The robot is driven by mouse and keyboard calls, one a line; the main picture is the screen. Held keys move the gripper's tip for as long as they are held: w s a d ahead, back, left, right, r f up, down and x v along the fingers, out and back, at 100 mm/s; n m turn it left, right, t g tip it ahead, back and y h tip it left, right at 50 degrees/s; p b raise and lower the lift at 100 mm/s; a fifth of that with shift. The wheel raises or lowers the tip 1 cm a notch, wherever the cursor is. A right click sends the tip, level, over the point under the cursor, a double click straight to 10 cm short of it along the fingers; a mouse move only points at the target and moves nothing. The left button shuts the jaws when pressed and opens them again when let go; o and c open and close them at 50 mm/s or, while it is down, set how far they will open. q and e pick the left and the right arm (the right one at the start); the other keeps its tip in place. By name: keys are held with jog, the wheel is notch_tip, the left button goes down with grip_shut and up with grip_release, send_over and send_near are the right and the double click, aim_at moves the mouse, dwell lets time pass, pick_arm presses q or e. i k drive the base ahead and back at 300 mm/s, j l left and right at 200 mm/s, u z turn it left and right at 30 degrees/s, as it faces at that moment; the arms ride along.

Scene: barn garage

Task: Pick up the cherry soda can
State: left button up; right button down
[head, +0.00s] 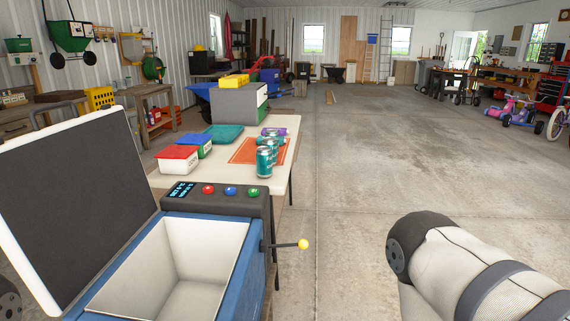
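Several soda cans stand on the table (284,183) beyond the cooler. The nearest is a teal can (264,163) near the table's right edge, and another teal can (273,153) is just behind it. A purple item (274,132), perhaps a can, lies behind them. The labels are too small to read, so I cannot tell which is the cherry soda can. The cans are partly overlapped by one another. Neither gripper shows. Part of my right arm is at the lower right, away from the table, and a bit of my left arm may show at the lower left edge.
A blue cooler (246,284) stands open and looks empty in front of the table, with a yellow-knobbed lever (302,244) sticking out right. A red-lidded box (177,158), a teal tray (222,132) and an orange mat (245,151) are on the table.

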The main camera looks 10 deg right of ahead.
aim_at(264, 154)
jog(key=l, duration=0.75)
jog(key=i+l, duration=0.1)
jog(key=l, duration=0.65)
jog(key=i+l+u, duration=0.1)
jog(key=i+l, duration=1)
jog(key=l, duration=0.15)
